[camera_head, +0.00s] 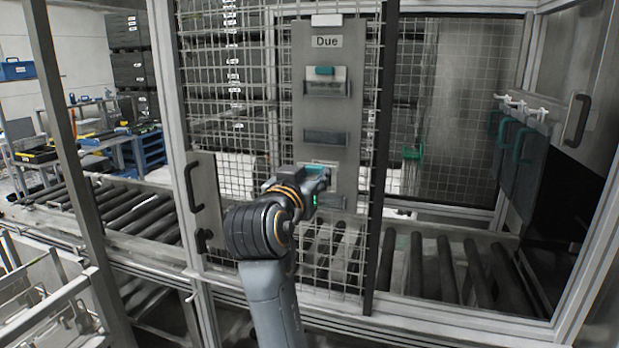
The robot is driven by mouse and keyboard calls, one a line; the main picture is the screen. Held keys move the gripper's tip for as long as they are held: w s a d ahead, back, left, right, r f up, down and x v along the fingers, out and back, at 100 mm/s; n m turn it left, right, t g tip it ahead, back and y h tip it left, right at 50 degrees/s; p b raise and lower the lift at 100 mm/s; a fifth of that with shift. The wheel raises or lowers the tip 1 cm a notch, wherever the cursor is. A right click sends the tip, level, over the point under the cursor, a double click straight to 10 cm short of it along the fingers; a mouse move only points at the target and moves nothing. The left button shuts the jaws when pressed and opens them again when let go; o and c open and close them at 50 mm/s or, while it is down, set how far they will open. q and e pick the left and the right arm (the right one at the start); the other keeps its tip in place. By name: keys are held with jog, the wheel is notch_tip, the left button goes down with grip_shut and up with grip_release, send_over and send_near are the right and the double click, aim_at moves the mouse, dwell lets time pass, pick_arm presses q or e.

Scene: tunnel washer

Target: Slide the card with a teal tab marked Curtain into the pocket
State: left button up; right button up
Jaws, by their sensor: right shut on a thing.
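A grey board (345,110) headed "Due" hangs on the mesh and carries pockets one above another. The middle pocket (325,138) shows no card. My left gripper is out of view.
Wire mesh (235,100) and metal posts surround the board. A roller conveyor (445,270) runs behind and below. Grey panels with teal handles (522,145) hang at right. A door handle (194,187) stands out left of my arm. Blue carts (148,150) are far left.

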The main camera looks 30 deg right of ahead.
jog(key=w+d+f+b, duration=0.3)
jog(key=w+d+f, duration=0.1)
jog(key=shift+d+f, duration=0.3)
jog(key=shift+f, duration=0.05)
dwell(1.7)
jog(key=shift+s, duration=0.1)
jog(key=shift+f+b, duration=0.3)
jog(key=shift+f, duration=0.15)
jog(key=shift+f+b, duration=0.35)
jog(key=shift+f, duration=0.05)
dwell(0.5)
dwell(0.5)
jog(key=o, duration=0.9)
jog(key=shift+o, duration=0.2)
